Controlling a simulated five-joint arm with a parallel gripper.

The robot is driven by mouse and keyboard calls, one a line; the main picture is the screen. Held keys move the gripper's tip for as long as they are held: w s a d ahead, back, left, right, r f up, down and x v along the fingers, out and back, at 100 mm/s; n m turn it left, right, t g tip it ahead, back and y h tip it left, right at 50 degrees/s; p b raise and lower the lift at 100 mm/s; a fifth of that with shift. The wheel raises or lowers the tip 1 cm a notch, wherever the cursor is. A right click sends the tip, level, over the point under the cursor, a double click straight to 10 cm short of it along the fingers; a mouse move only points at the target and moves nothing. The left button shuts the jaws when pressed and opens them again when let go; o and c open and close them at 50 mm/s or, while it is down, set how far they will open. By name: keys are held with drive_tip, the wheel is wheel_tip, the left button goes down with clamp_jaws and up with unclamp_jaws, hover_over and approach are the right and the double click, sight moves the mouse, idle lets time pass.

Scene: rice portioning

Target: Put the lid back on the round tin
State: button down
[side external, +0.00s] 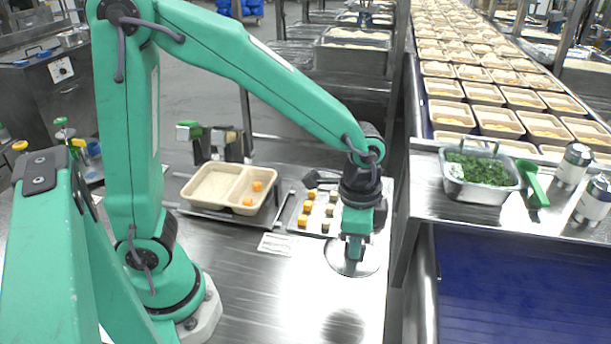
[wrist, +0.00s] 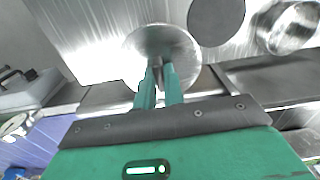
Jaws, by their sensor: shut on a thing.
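My gripper (side external: 355,248) is shut on the upright knob of a round metal lid (side external: 350,267). The lid hangs level below the fingers, over the right part of the steel table. In the wrist view, my gripper (wrist: 159,72) pinches the knob and the shiny lid (wrist: 180,40) spreads out beyond the fingertips. An open round metal tin (wrist: 290,28) stands at the upper right of the wrist view, apart from the lid. I cannot make out the tin in the side view.
A flat dark disc shape (wrist: 216,20) lies between lid and tin; I cannot tell what it is. A tray of small food cubes (side external: 315,213) and a two-compartment tray (side external: 218,187) lie behind. A herb pan (side external: 477,176) is on the right shelf. The front table is clear.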

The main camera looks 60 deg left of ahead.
idle(0.6)
drive_tip(key=shift+r, duration=2.3)
drive_tip(key=shift+w+a+r, duration=0.1)
drive_tip(key=shift+w+r, duration=0.1)
drive_tip(key=shift+r, duration=0.1)
drive_tip(key=w+a+n, duration=0.6)
drive_tip(key=w+a, duration=1.1)
drive_tip(key=w, duration=0.2)
wheel_tip(320, 180, down, 6)
drive_tip(key=shift+f, duration=0.15)
drive_tip(key=shift+f, duration=3.05)
